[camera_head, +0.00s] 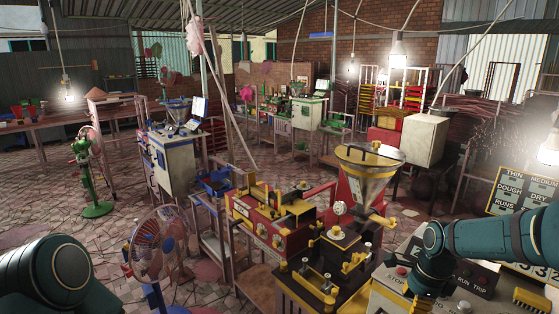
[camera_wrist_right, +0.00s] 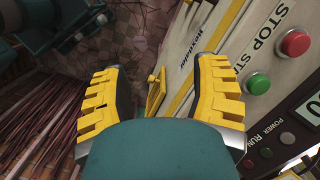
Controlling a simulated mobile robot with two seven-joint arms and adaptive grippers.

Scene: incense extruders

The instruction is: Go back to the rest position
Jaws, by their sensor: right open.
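My right arm (camera_head: 480,238) comes in from the right in the head view and bends down over a grey control box (camera_head: 395,300). The right gripper (camera_wrist_right: 158,78) is open in the wrist view, with two yellow ridged fingers wide apart and no object held between them. Beside its right finger is the cream control panel (camera_wrist_right: 240,50), with a red button (camera_wrist_right: 295,44) next to STOP labels and a green button (camera_wrist_right: 258,84). I cannot tell whether the finger touches the panel. My left arm (camera_head: 50,275) shows at the lower left; its gripper is out of view.
A red and yellow extruder (camera_head: 268,222) with a metal hopper (camera_head: 368,170) stands in front of me. A sign board (camera_head: 525,190) is at the right. Tiled floor is open at left.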

